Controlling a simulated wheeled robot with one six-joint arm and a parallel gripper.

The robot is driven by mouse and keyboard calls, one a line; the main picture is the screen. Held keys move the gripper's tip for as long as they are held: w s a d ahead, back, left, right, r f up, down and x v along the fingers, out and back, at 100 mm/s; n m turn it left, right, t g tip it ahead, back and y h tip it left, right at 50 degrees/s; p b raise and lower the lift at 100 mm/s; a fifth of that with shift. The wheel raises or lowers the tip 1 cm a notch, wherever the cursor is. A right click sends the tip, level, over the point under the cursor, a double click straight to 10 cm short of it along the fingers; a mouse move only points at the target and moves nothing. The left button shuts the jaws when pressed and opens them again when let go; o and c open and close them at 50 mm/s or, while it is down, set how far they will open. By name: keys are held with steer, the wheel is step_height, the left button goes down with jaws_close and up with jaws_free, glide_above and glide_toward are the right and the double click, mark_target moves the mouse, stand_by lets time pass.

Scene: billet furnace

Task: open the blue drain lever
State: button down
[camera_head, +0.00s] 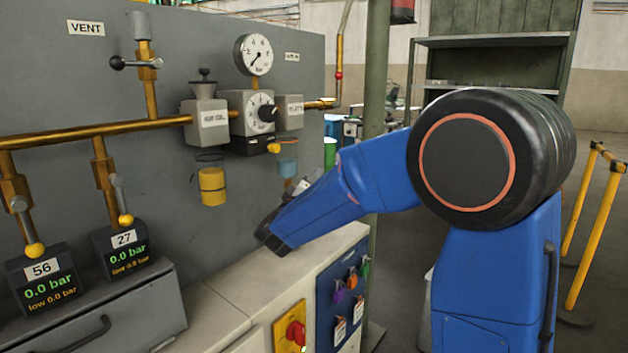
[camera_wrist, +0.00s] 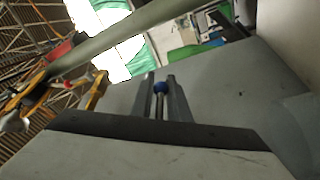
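In the head view my blue arm reaches left over the pale counter, toward the grey panel. The gripper's fingers and the blue lever do not show there. The lever's base and its valve are hidden in both views.
The grey panel (camera_head: 300,60) carries brass pipes, a pressure gauge (camera_head: 253,55) and a black-knobbed vent lever (camera_head: 135,63). Two yellow-knobbed levers stand at left by displays 56 and 27. A red switch (camera_head: 296,333) is on the counter front (camera_head: 215,300). Yellow rails (camera_head: 594,235) stand at right.

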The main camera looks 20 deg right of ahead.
steer(key=shift+f, duration=0.1)
steer(key=shift+s+a+f+m+g+y, duration=0.2)
steer(key=shift+f+m+g+y, duration=0.25)
steer(key=shift+f+g+y, duration=0.55)
steer(key=shift+s+a+f+m+g+y, duration=0.1)
steer(key=shift+a+f+m+g+y, duration=0.25)
steer(key=shift+f+g+y, duration=0.65)
steer(key=shift+s+a+f+m+g+y, duration=0.15)
steer(key=shift+f+m+g+y, duration=0.45)
steer(key=shift+g, duration=0.7)
steer(key=shift+f, duration=0.1)
steer(key=c, duration=1.9)
jaws_free()
steer(key=v, duration=1.7)
steer(key=shift+r, duration=0.25)
